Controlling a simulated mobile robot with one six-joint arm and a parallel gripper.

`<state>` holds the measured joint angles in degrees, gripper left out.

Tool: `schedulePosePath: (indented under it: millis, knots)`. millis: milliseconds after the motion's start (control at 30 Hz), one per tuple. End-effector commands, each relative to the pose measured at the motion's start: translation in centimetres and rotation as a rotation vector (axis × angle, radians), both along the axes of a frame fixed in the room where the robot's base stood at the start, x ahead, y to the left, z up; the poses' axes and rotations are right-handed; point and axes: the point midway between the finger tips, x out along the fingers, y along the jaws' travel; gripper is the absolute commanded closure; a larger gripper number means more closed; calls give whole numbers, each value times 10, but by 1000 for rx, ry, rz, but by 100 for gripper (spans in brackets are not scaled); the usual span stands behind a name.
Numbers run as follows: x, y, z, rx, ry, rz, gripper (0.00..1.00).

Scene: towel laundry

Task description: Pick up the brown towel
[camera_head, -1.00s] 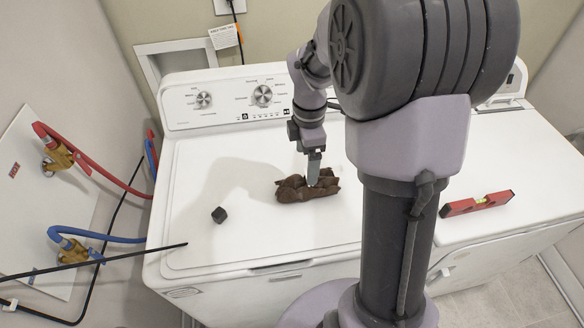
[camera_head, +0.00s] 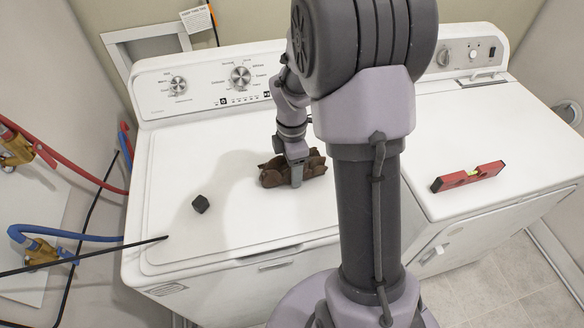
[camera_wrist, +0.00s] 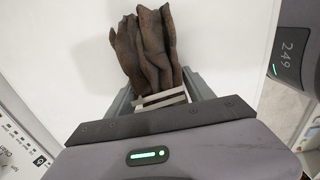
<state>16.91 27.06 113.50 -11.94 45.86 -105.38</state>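The brown towel (camera_head: 270,176) is a crumpled, bunched heap at the right part of the white washer's lid. My gripper (camera_head: 296,180) points down into the towel in the head view. In the wrist view, the gripper's pale finger pads (camera_wrist: 162,98) are close together at the near end of the towel (camera_wrist: 146,45), whose gathered folds stick out beyond them. The gripper looks shut on the towel. The towel is at or very near the lid; a small gap beneath it cannot be ruled out.
A small black cube (camera_head: 201,204) lies left of the towel on the washer lid (camera_head: 170,235). A red spirit level (camera_head: 468,177) lies on the white machine to the right. Red and blue hoses (camera_head: 70,237) run at the left wall.

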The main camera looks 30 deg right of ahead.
Motion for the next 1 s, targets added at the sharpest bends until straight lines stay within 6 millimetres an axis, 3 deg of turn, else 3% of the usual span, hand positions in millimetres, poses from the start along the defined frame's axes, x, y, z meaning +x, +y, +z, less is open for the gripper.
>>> schedulePosePath:
  millis: [33,267,567,800,1000]
  knots:
    - [0,0,0,0,0,0,53]
    - [0,0,0,0,0,0,95]
    - [0,0,6,0,-1,0,96]
    - [0,0,39,0,-2,0,96]
    - [-41,3,42,0,0,-2,96]
